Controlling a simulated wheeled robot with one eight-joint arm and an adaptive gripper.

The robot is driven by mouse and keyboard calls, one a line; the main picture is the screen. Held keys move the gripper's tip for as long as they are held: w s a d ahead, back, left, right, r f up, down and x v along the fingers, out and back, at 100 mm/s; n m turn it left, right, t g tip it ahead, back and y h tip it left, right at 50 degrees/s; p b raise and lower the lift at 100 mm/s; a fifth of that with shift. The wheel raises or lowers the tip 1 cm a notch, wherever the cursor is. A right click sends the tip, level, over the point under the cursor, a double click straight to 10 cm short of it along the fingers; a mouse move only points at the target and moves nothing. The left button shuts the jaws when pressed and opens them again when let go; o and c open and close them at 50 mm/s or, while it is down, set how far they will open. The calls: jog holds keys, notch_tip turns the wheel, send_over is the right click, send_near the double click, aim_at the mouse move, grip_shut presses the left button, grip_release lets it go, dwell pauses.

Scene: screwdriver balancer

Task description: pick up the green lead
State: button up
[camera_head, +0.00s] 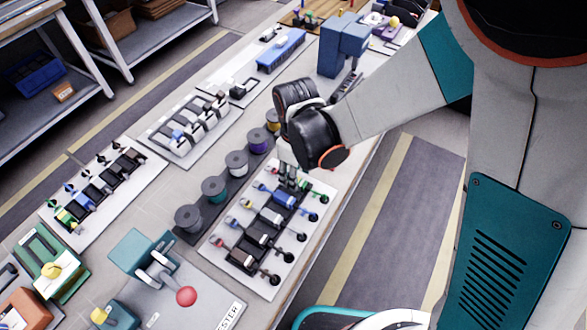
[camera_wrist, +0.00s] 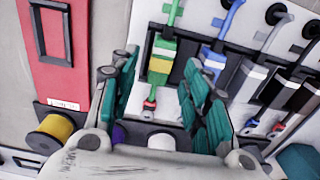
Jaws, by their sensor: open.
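In the head view my gripper (camera_head: 291,168) is over the far end of the lead board (camera_head: 222,258). The green lead there is mostly hidden by my gripper.
A blue lead (camera_wrist: 228,20) lies close on the right, with white and black leads beyond. Spools, including a yellow one (camera_wrist: 50,133) and a teal one (camera_head: 214,189), stand left of the board. A blue machine (camera_head: 343,46) stands behind. A red panel (camera_wrist: 60,50) is left.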

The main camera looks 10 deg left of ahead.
notch_tip(320, 180, down, 2)
jog(key=shift+f, duration=0.1)
grip_shut()
jog(key=shift+r, duration=0.2)
